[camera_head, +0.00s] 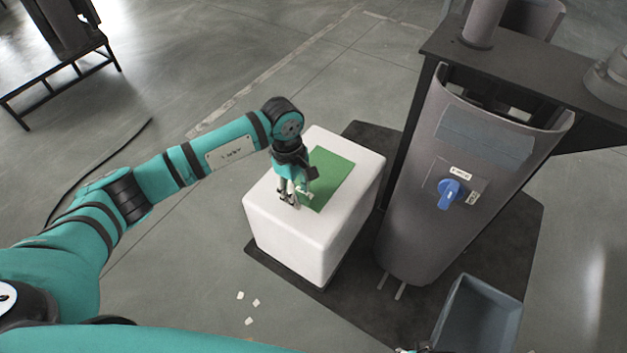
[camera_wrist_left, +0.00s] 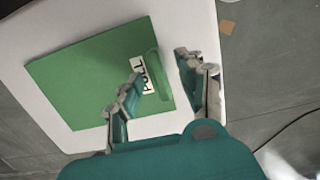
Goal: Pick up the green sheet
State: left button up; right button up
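The green sheet (camera_head: 330,172) lies flat on top of a white block (camera_head: 302,237). In the left wrist view the sheet (camera_wrist_left: 85,80) has a raised green tab (camera_wrist_left: 158,75) near its edge and a white label reading PULL (camera_wrist_left: 148,75). My left gripper (camera_head: 291,194) points down over the near left part of the sheet. In the left wrist view its two fingers (camera_wrist_left: 160,68) are apart, one on each side of the tab; I cannot tell whether they touch it. My right gripper does not show clearly.
A grey column (camera_head: 450,235) with a blue knob (camera_head: 449,193) stands right of the block, beside a dark table (camera_head: 510,72). A grey-blue bin (camera_head: 478,318) is at the bottom right. Small white scraps (camera_head: 249,321) lie on the floor. The floor left of the block is mostly clear.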

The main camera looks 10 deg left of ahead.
pick_arm(q)
grip_shut()
dwell(0.3)
